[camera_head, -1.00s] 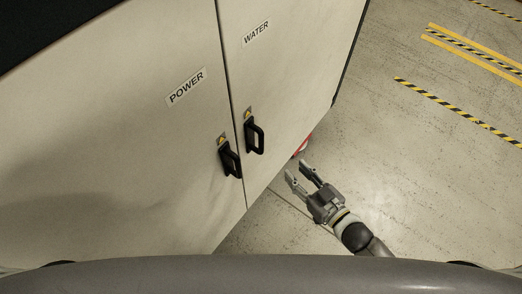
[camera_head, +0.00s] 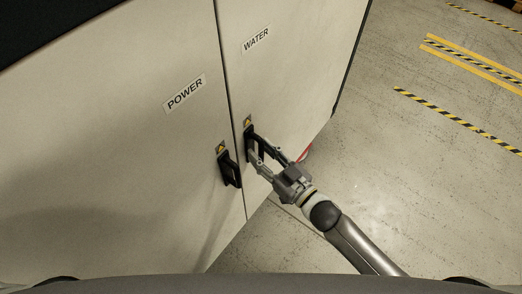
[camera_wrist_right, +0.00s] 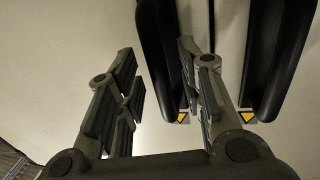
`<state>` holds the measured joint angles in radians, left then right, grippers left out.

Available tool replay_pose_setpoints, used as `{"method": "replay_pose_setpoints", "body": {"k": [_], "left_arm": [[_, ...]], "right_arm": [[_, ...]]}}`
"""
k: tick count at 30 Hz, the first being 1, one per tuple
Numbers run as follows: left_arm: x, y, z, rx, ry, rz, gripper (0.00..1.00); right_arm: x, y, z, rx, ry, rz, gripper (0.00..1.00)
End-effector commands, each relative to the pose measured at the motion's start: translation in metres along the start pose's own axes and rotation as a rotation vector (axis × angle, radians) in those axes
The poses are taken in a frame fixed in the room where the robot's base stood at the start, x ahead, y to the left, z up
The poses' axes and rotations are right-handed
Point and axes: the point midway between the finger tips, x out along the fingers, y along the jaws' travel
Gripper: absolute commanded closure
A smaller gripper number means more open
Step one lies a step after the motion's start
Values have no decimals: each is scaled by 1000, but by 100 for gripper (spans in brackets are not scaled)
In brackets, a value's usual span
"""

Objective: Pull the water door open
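The water door (camera_head: 290,80) is a pale cabinet panel labelled WATER, and it looks closed, flush with the panel beside it. Its black handle (camera_head: 249,132) is low by the seam. My right gripper (camera_head: 259,147) is at this handle with its fingers open. In the right wrist view the water handle (camera_wrist_right: 157,45) shows between the two spread fingers (camera_wrist_right: 158,75); I cannot tell whether either finger touches it. My left gripper is not in view.
The power door (camera_head: 120,130) is left of the seam. Its black handle (camera_head: 229,170) is close beside my right gripper and also shows in the right wrist view (camera_wrist_right: 282,55). A small red object (camera_head: 305,153) is by the cabinet's base. Open floor (camera_head: 420,180) with striped tape lies right.

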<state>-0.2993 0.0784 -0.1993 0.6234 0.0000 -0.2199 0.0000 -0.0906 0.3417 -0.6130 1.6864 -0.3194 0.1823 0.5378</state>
Motion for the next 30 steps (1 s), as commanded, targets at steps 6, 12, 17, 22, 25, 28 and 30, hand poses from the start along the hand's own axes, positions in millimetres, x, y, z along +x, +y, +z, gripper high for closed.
{"method": "replay_pose_setpoints", "body": {"k": [6,12,17,22,25,28,30], "left_arm": [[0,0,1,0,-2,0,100],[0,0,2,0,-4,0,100],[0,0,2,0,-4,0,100],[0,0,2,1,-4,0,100],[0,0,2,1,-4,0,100],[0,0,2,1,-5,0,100],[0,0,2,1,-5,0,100]], "right_arm": [[10,0,0,1,0,0,65],[10,0,0,0,0,0,65],[9,0,0,0,0,0,84],[9,0,0,0,0,0,100],[9,0,0,0,0,0,100],[9,0,0,0,0,0,100],[9,0,0,0,0,-1,100]]}}
